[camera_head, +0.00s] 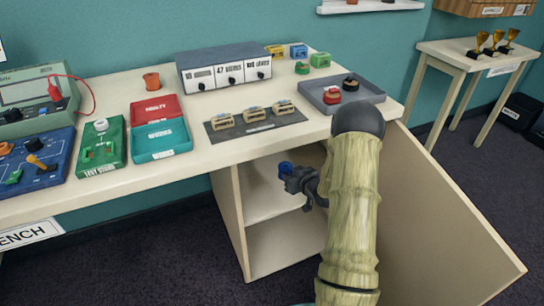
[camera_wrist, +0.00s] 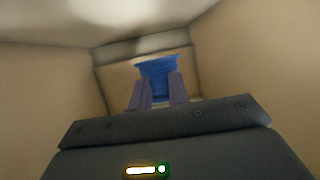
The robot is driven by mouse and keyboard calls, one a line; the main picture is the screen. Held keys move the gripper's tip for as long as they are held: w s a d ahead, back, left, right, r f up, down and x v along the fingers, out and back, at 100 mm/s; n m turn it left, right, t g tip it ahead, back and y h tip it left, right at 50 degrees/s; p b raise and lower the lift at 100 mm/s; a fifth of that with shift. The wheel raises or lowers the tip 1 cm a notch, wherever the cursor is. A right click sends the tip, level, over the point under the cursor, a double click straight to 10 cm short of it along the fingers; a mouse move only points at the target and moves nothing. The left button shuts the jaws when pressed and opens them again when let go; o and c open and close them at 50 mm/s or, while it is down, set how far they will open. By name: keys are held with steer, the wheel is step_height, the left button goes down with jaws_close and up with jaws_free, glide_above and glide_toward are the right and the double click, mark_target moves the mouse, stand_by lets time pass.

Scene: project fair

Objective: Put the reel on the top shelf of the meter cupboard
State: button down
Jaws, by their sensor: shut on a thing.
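The blue reel (camera_head: 285,168) is between the fingers of my gripper (camera_head: 290,174), which is shut on it. In the wrist view the blue reel (camera_wrist: 157,67) shows upright beyond the two finger pads, with pale cupboard walls around it. The meter cupboard (camera_head: 237,222) is under the bench with its door (camera_head: 440,215) open to the right. Its upper shelf (camera_head: 262,207) lies below the reel, which seems held above it at the opening. I cannot tell the exact gap. My arm hides the right part of the cupboard.
The bench top (camera_head: 215,145) overhangs the cupboard. On it are an orange reel (camera_head: 152,82), a grey tray (camera_head: 374,93) with a red and a black reel, red and teal trays, and meters. The open door stands close to the right of my arm.

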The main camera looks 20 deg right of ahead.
steer(key=b, duration=0.2)
glide_above(288, 198)
steer(key=shift+w+a+f, duration=0.1)
steer(key=shift+f, duration=1.45)
steer(key=shift+w+f, duration=0.1)
steer(key=shift+f, duration=1.45)
steer(key=shift+f+b, duration=0.6)
steer(key=shift+f, duration=1.35)
steer(key=shift+w, duration=0.1)
steer(key=c, duration=1.7)
jaws_free()
steer(key=shift+f, duration=0.1)
steer(key=o, duration=0.4)
steer(key=shift+d, duration=0.2)
steer(key=shift+c, duration=0.2)
steer(key=shift+a, duration=0.1)
